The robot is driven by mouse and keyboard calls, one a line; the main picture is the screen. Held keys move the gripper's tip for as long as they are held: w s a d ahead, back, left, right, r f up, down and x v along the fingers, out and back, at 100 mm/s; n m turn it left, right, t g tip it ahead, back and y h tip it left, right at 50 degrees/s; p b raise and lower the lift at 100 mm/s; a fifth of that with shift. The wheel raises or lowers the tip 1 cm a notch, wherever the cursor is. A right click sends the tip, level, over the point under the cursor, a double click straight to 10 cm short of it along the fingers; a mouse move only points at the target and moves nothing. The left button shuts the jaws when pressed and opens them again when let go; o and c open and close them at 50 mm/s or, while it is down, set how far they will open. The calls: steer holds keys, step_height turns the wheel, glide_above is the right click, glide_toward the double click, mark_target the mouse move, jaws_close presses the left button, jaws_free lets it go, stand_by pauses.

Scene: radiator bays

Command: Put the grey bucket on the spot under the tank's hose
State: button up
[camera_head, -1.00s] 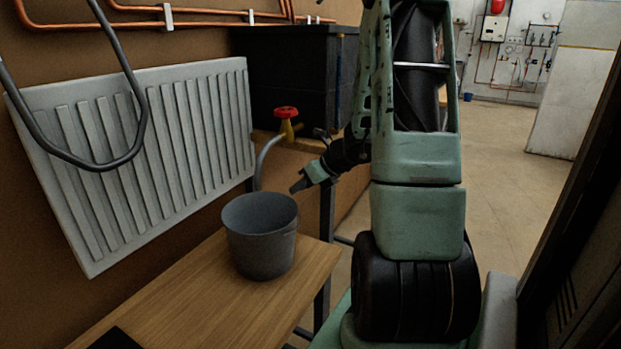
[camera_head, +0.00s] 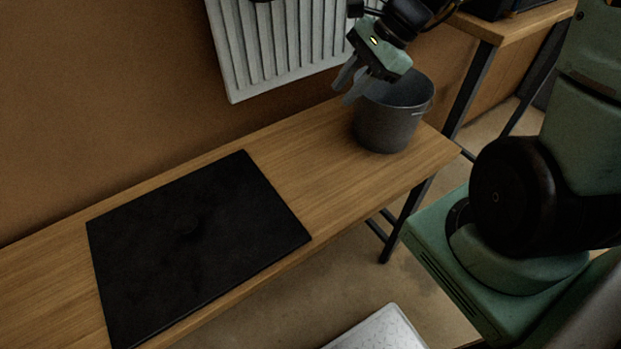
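The grey bucket (camera_head: 388,122) stands upright on the right end of the wooden bench. My gripper (camera_head: 350,86) is at the bucket's upper left rim, pointing down and left, with its two fingers apart. Nothing shows between the fingers; I cannot tell whether they touch the rim. Only the dark lower edge of the tank (camera_head: 487,10) shows, on a wooden stand at the top right. The hose and the red-handled tap are out of view now. No marked spot under the hose is visible.
A flat black mat (camera_head: 190,240) lies on the bench (camera_head: 330,175), left of the bucket. A white radiator (camera_head: 275,50) hangs on the brown wall behind. A pale speckled panel (camera_head: 378,330) is low at the bottom. Bare bench lies between mat and bucket.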

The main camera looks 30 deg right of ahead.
steer(key=s+a+n+g+h, duration=0.2)
steer(key=s+a+n+h, duration=0.3)
steer(key=s+a+n, duration=1.2)
steer(key=a+r+n, duration=0.1)
steer(key=n, duration=0.8)
steer(key=shift+g, duration=0.4)
